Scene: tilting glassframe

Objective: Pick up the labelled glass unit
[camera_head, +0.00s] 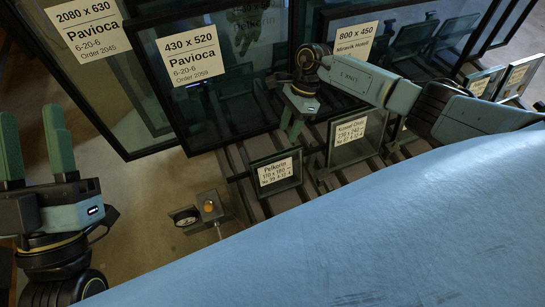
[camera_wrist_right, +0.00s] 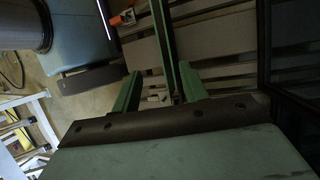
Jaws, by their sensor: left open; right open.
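Several glass units carry white labels, so which one the task means is not clear. The small Pelkorin unit (camera_head: 275,173) stands upright on the slatted rack. The Kornel-Data unit (camera_head: 349,140) stands to its right. My right gripper (camera_head: 292,128) points down above and behind the Pelkorin unit, open and apparently empty. In the right wrist view its fingers (camera_wrist_right: 160,88) are spread, with a thin green-edged panel (camera_wrist_right: 166,35) beyond them. My left gripper (camera_head: 31,115) is open and empty, pointing up at far left.
A gauge fitting (camera_head: 186,216) sits left of the rack (camera_head: 235,170). My blue body covers the lower right. Bare floor (camera_head: 150,215) shows at lower left.

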